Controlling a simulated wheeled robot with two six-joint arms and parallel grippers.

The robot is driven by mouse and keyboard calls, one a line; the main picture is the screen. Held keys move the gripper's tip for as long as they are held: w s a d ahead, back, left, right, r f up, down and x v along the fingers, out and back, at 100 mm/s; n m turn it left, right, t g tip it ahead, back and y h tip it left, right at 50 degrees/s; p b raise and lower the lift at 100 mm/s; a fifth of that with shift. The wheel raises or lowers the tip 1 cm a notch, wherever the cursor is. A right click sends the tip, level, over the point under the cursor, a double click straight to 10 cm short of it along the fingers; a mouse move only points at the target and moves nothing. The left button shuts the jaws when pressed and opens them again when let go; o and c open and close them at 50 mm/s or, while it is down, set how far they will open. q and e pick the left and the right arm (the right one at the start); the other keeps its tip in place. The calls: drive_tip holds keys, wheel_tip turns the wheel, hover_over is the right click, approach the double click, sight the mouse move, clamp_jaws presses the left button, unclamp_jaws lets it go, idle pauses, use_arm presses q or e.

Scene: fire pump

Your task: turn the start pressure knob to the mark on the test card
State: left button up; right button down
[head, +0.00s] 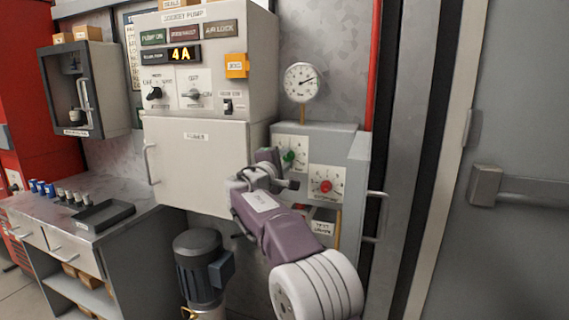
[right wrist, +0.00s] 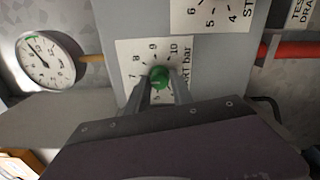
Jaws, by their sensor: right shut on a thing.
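The green start pressure knob (head: 289,157) sits on a white dial plate on the grey box. My right gripper (head: 279,166) reaches it from below and left. In the right wrist view the green knob (right wrist: 159,77) is between the two fingers of my right gripper (right wrist: 160,88), which is shut on it. The dial plate (right wrist: 150,50) is numbered and marked in bar; the fingers hide part of it, and I cannot read the knob's setting. I cannot make out a test card for certain. My left gripper is not in view.
A red knob (head: 325,187) on its own dial is close right of my gripper. A round gauge (head: 301,82) stands above the box. The white cabinet (head: 195,165) is left, the motor (head: 200,265) below.

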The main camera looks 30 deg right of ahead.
idle(0.3)
drive_tip(key=c, duration=1.1)
unclamp_jaws()
drive_tip(key=b+v, duration=0.1)
drive_tip(key=v, duration=0.8)
drive_tip(key=shift+d, duration=0.1)
